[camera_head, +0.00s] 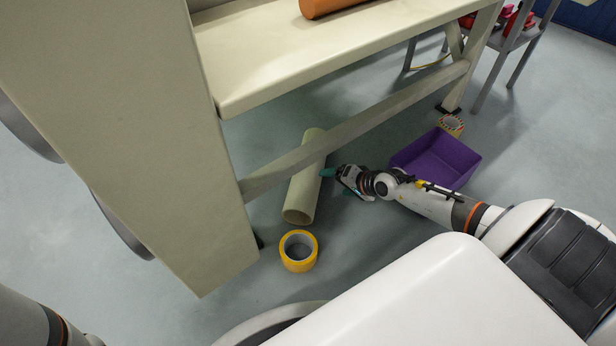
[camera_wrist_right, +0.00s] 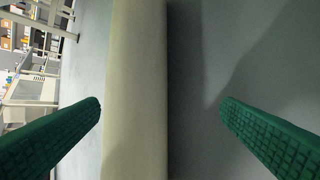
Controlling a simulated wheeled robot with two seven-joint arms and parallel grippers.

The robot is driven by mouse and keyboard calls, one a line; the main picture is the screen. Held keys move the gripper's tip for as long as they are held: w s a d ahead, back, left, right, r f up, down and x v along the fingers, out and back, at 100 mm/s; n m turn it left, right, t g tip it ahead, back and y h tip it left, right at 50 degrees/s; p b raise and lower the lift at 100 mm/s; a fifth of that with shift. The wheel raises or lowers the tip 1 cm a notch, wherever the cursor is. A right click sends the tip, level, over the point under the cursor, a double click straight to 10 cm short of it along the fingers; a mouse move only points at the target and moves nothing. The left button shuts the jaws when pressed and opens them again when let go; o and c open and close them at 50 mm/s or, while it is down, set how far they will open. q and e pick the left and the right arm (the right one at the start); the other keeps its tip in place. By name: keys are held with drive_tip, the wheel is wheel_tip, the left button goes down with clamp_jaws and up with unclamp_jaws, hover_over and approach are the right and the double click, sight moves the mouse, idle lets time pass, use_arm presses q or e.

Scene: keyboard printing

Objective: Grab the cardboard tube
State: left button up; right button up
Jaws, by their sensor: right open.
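The cardboard tube (camera_head: 302,194) is a pale beige hollow cylinder lying on the floor, partly under the bench; the bench's crossbar hides part of it. My right gripper (camera_head: 334,182) is low over the floor at the tube's right side, with its green fingers open. In the right wrist view the tube (camera_wrist_right: 136,90) runs vertically between the two open green fingertips (camera_wrist_right: 160,105), closer to the left one. A gap of floor shows on its right, and I cannot tell whether a finger touches it. My left arm shows only at the lower left corner; its gripper is out of view.
A yellow tape roll (camera_head: 299,251) lies on the floor by the tube's near end. A purple bin (camera_head: 436,160) stands right of my right gripper, with another tape roll (camera_head: 452,122) behind it. The bench's crossbar (camera_head: 385,118) passes above the tube.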

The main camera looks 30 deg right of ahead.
sight(314, 173)
drive_tip(key=w+b, duration=0.1)
drive_tip(key=w, duration=0.1)
drive_tip(key=w+a+b, duration=0.1)
drive_tip(key=w, duration=0.2)
drive_tip(key=shift+a+f, duration=0.1)
drive_tip(key=shift+a, duration=0.05)
drive_tip(key=b+x, duration=0.4)
drive_tip(key=shift+w+a+f, duration=0.1)
drive_tip(key=shift+w+f, duration=0.1)
drive_tip(key=shift+w, duration=0.1)
drive_tip(key=shift+w+a+f, duration=0.1)
drive_tip(key=shift+w, duration=0.15)
drive_tip(key=c, duration=0.7)
